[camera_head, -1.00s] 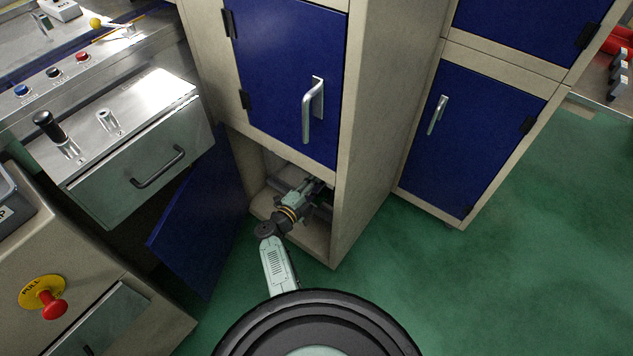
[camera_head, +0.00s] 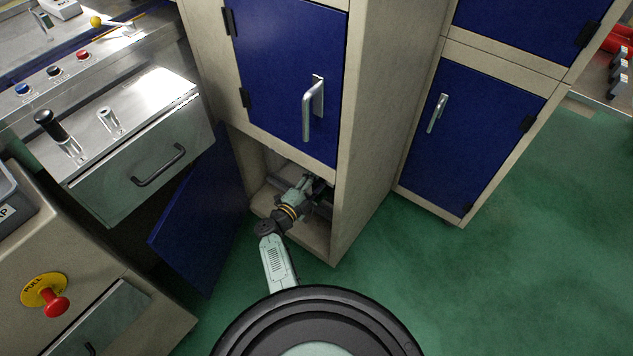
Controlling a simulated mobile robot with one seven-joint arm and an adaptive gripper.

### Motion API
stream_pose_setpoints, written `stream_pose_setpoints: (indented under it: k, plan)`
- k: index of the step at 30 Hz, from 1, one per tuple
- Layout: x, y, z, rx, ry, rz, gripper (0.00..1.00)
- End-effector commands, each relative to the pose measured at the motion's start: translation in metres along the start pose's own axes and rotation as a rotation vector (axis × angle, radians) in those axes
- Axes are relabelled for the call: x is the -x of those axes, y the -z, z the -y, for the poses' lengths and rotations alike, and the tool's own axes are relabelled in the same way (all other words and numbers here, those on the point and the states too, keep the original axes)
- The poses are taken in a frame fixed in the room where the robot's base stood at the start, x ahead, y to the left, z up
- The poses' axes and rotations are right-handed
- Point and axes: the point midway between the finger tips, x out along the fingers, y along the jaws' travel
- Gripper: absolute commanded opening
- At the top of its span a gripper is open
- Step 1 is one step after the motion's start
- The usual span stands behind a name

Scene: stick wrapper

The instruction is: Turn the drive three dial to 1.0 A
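My gripper (camera_head: 316,190) is inside the open lower compartment of the beige cabinet (camera_head: 372,130). Its fingers are dark and mostly hidden in shadow behind the cabinet's right front post, so I cannot tell whether they are open or shut. My arm comes up from the bottom of the view and enters the compartment from the front. The drive three dial is not visible; the inside of the compartment is mostly hidden by my arm and the cabinet frame.
The blue lower door (camera_head: 203,215) stands swung open to the left of my arm. A closed blue door (camera_head: 288,70) is above the compartment. A metal drawer (camera_head: 150,165) and a red emergency button (camera_head: 56,305) are at left. Green floor (camera_head: 460,290) is clear at right.

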Motion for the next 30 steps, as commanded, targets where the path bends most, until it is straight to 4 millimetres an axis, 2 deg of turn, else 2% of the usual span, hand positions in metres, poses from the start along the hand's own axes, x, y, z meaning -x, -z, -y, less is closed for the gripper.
stream_pose_setpoints:
  k: [8,11,14,24,30]
  plan:
    - [0.001,0.0,0.0,0.0,0.0,0.0,0.47]
    - [0.006,0.0,0.0,0.001,0.0,0.001,0.47]
    - [0.02,-0.001,-0.001,0.0,0.001,0.004,0.47]
    - [0.091,-0.001,0.0,0.0,0.001,0.004,0.47]
    - [0.115,0.0,0.0,0.0,0.0,0.002,0.47]
